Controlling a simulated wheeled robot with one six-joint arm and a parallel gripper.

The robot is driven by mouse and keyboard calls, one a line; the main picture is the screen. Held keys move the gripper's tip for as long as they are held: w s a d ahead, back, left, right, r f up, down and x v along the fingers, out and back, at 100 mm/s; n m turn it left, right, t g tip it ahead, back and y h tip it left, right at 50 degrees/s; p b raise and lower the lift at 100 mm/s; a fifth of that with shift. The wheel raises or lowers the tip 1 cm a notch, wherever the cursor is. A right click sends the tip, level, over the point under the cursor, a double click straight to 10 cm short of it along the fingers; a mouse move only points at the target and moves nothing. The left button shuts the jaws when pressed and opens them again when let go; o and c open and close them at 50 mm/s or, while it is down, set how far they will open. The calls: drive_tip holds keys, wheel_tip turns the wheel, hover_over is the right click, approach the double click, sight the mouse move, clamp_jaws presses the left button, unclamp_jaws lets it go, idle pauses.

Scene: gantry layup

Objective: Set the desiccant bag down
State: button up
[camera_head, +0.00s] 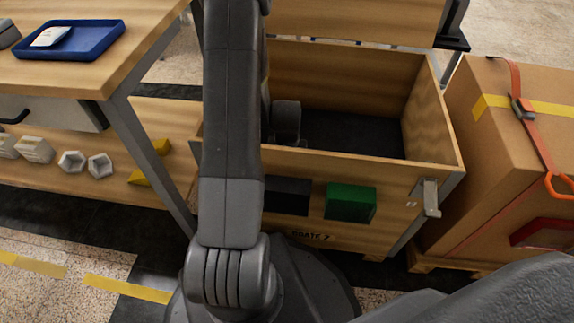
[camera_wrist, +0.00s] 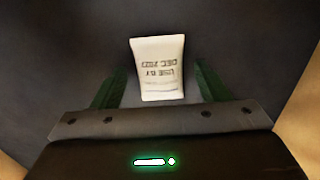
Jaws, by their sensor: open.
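The white desiccant bag (camera_wrist: 158,68) shows in the wrist view, with upside-down print reading "USE BY DEC 2023". It appears to lie on the dark floor (camera_wrist: 240,45) of the wooden crate. My gripper (camera_wrist: 158,82) is open, with one green finger on each side of the bag and a visible gap on both sides. In the head view my arm reaches into the open crate (camera_head: 435,115), and it hides the gripper and this bag. The crate's dark floor (camera_head: 345,135) looks bare where it shows.
A bench at the left holds a blue tray (camera_head: 95,43) with a white packet (camera_head: 50,37) in it. The crate's walls stand around my arm, and its lid (camera_head: 350,20) is raised at the back. A strapped cardboard box (camera_head: 465,150) stands close at the right.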

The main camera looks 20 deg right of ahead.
wheel_tip(320, 180, up, 12)
drive_tip(key=p, duration=0.4)
drive_tip(key=shift+p, duration=0.35)
drive_tip(key=shift+f, duration=0.1)
idle(0.7)
